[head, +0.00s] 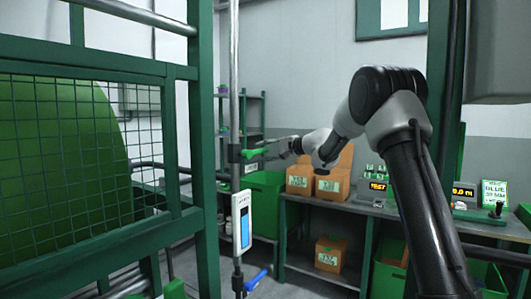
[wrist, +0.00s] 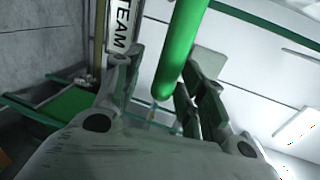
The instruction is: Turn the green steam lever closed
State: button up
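The green steam lever (head: 252,153) sticks out to the right from a valve on the vertical grey pipe (head: 234,100) in the head view, roughly level. My gripper (head: 271,148) is at the lever's outer end, reaching in from the right. In the wrist view the lever (wrist: 183,50) comes down from the top as a thick green bar, its rounded end between the two fingers of my gripper (wrist: 160,98). The fingers stand apart, with a visible gap beside the lever. Whether either finger touches it I cannot tell. A white plate reading "TEAM" (wrist: 122,25) shows beside the left finger, partly cut off.
A blue lever (head: 255,280) sits lower on the pipe, below a white-and-blue panel (head: 241,220). A green mesh guard (head: 70,150) stands at left. A bench (head: 345,206) with cardboard boxes (head: 332,184) and displays (head: 463,192) is at right. Green bins (head: 266,190) stand behind the pipe.

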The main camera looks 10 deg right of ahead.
jog(key=v, duration=0.7)
jog(key=shift+s+d, duration=0.15)
